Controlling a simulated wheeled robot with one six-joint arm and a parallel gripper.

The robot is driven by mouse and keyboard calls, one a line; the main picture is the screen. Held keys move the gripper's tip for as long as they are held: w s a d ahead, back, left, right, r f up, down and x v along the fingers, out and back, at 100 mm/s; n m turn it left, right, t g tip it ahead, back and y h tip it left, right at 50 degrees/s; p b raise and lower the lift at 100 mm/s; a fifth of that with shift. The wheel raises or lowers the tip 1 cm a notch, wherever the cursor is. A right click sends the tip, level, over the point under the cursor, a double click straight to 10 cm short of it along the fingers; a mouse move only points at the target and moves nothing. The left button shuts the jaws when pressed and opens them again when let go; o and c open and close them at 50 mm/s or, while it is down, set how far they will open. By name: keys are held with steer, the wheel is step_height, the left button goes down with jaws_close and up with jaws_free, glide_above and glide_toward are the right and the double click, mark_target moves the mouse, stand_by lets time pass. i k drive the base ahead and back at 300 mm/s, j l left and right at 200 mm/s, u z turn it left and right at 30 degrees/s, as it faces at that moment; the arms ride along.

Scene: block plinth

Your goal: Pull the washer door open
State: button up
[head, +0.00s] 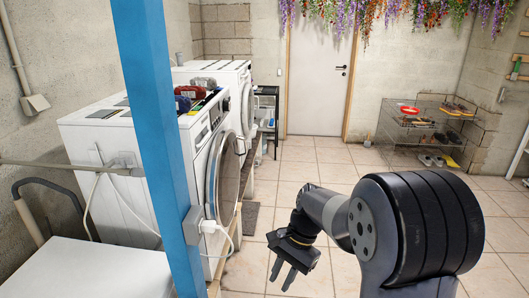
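The near white washer (130,165) stands at the left, partly hidden by a blue post. Its round door (228,175) has a grey rim and is seen nearly edge-on at the washer's right side. I cannot tell whether the door is fully shut or slightly ajar. My gripper (284,276) is to the right of the door and lower in the picture, over the tiled floor. It points downward, its two dark fingers are apart, and nothing is between them. It is apart from the door.
A blue post (168,120) with a grey box and cables stands left, in front of the washer. A second white machine (212,72) stands behind. A wire shoe rack (428,125) is at the right back. Tiled floor (318,160) between them is clear.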

mark_target(223, 169)
steer(key=i, duration=1)
steer(key=i+l, duration=0.1)
steer(key=i, duration=0.85)
steer(key=i+u, duration=0.1)
steer(key=i, duration=0.9)
steer(key=i+l+u, duration=0.25)
steer(key=i+j, duration=0.05)
steer(key=j, duration=0.05)
